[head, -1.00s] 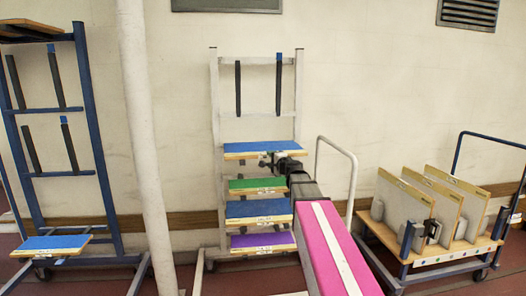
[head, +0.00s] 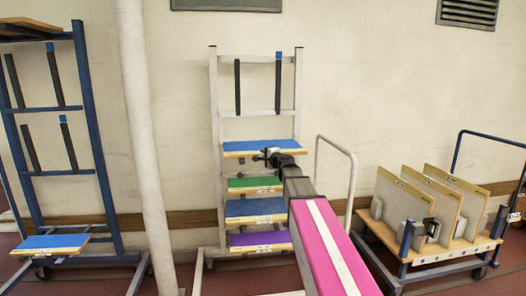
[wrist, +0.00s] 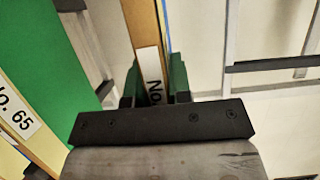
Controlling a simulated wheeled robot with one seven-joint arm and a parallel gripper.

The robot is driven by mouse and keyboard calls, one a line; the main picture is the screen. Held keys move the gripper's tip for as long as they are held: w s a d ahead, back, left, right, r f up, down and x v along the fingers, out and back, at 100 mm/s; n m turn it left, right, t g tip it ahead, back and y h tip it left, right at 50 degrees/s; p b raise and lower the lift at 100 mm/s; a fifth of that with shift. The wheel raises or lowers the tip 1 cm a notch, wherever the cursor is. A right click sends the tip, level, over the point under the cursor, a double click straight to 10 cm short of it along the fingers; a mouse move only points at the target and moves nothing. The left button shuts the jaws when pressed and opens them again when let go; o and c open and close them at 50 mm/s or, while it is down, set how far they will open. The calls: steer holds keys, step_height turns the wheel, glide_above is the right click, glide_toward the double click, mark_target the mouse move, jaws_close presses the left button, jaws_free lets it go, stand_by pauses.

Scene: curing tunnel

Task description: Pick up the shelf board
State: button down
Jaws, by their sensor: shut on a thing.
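The shelf board in my grip is the top blue board (head: 245,146), with a pale wooden front edge, level on the light grey rack (head: 214,110) in the head view. My gripper (head: 268,155) is at its front edge, right of centre. In the wrist view my gripper (wrist: 154,88) is shut on this board's wooden edge (wrist: 145,30), one finger on each side. A white label (wrist: 152,70) reading "No" shows between the fingers; the rest of it is hidden. Whether the board is lifted off its supports cannot be told.
Below it on the rack are a green board (head: 250,182), a darker blue board (head: 245,207) and a purple board (head: 255,239). The green board, labelled "No. 65", is close by in the wrist view (wrist: 50,70). A pale post (head: 145,150) stands left; a cart (head: 425,255) with upright panels stands right.

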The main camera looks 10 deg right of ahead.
steer(key=shift+r, duration=0.15)
steer(key=shift+r, duration=0.25)
step_height(320, 180, up, 3)
steer(key=shift+r, duration=0.1)
steer(key=s+a+r, duration=0.2)
steer(key=s+r, duration=0.5)
steer(key=s, duration=0.4)
steer(key=shift+s, duration=0.25)
steer(key=shift+w, duration=0.1)
steer(key=w+d+f+m+t+h, duration=0.1)
steer(key=w+d+f+m+h, duration=0.2)
steer(key=h, duration=0.3)
steer(key=shift+w+f+m, duration=0.45)
steer(key=shift+w+m, duration=0.15)
steer(key=shift+w, duration=0.1)
steer(key=shift+w+h, duration=0.2)
steer(key=shift+h, duration=0.2)
